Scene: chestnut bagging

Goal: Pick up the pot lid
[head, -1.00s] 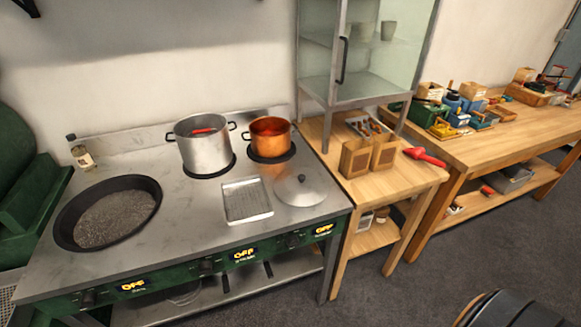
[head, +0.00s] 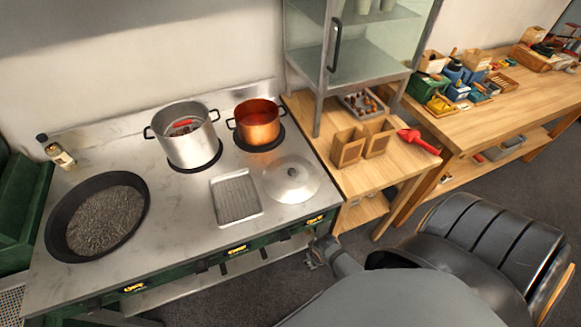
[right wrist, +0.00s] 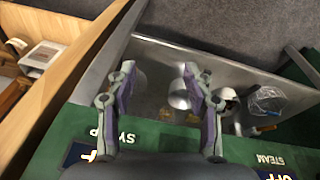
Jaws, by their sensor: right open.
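The pot lid (head: 292,180), a round silvery lid with a small knob, lies flat on the steel stove top (head: 150,225) near its right end. The steel pot (head: 190,145) and the copper pot (head: 257,128) stand behind it on burners. My right gripper (head: 316,254) is low at the stove's front edge, in front of the lid and apart from it. In the right wrist view its fingers (right wrist: 159,80) are spread with nothing between them, facing the green front panel and the lower shelf. The lid does not show there. My left gripper is not in view.
A shallow metal tray (head: 236,197) lies just left of the lid. A black pan (head: 97,215) sits at the stove's left.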

